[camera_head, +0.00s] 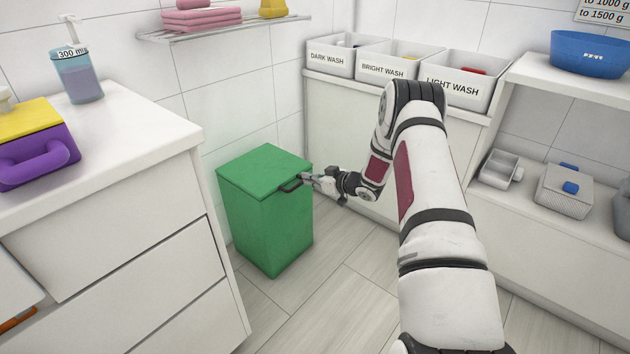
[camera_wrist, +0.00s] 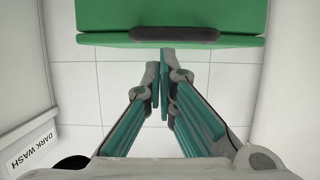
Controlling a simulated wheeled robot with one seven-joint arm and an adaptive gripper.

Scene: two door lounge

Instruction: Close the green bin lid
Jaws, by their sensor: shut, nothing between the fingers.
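The green bin (camera_head: 265,222) stands on the floor between the white drawer unit and the wall. Its green lid (camera_head: 262,168) lies level over the bin's top, and no clear gap shows under it. A dark handle (camera_head: 290,186) sits on the lid's right-hand edge; it also shows in the wrist view (camera_wrist: 174,34). My gripper (camera_head: 304,178) is shut and empty, with its fingertips right by the handle. In the wrist view my gripper's fingertips (camera_wrist: 160,66) lie just below the lid edge (camera_wrist: 108,40). I cannot tell whether they touch it.
The white drawer unit (camera_head: 125,255) stands close left of the bin. Labelled wash boxes (camera_head: 386,66) sit on a white cabinet (camera_head: 340,125) behind my arm. A wall shelf (camera_head: 225,29) hangs above the bin. The floor (camera_head: 335,285) in front is clear.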

